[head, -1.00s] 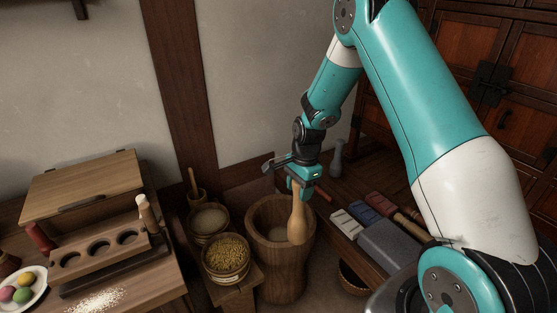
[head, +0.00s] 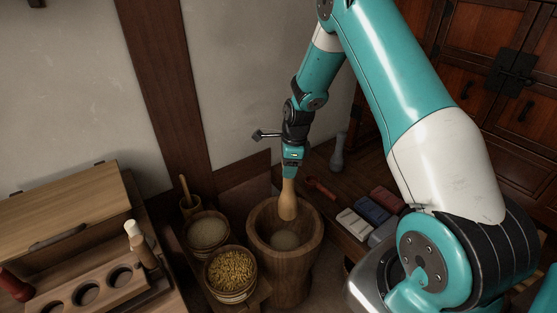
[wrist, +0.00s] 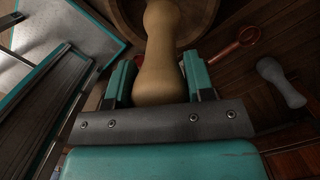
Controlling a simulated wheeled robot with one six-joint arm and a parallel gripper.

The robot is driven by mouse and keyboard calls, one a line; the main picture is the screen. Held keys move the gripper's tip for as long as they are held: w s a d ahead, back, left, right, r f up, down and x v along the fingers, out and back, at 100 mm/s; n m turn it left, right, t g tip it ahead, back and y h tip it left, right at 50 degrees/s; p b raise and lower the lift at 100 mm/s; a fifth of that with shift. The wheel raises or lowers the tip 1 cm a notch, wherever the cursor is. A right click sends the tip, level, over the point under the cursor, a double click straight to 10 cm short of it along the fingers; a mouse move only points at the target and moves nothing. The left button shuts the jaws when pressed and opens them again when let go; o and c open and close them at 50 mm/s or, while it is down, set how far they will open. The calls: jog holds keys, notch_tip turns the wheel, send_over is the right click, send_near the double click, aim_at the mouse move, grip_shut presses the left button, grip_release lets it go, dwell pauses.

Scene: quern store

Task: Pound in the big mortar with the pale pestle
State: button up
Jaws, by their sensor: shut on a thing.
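The pale pestle (head: 288,203) hangs upright from my gripper (head: 290,176), which is shut on its upper part. In the wrist view the pestle (wrist: 158,60) sits between the two teal fingers of my gripper (wrist: 158,85). The big mortar (head: 291,270) is a wide wooden tub on the floor. The wrist view shows part of the mortar's rim (wrist: 212,20) behind the pestle.
Left of the mortar stand a bowl of yellow grain (head: 230,272), a bowl of pale grain (head: 207,230) and a small mortar (head: 190,207) with its own pestle. A grey pestle (head: 337,155) stands on the right bench, near a red-handled tool (head: 321,188) and coloured blocks (head: 372,210).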

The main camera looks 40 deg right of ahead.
aim_at(286, 189)
jog(key=shift+w+f, duration=0.1)
jog(key=shift+w, duration=0.05)
jog(key=shift+a+f+b, duration=0.1)
jog(key=shift+f+b, duration=0.45)
jog(key=shift+b, duration=0.05)
notch_tip(286, 189, down, 8)
jog(key=b, duration=0.7)
jog(key=shift+w+a, duration=0.1)
jog(key=shift+f, duration=0.15)
notch_tip(286, 189, down, 7)
jog(key=b, duration=0.3)
jog(key=shift+b, duration=0.4)
jog(key=shift+f, duration=0.1)
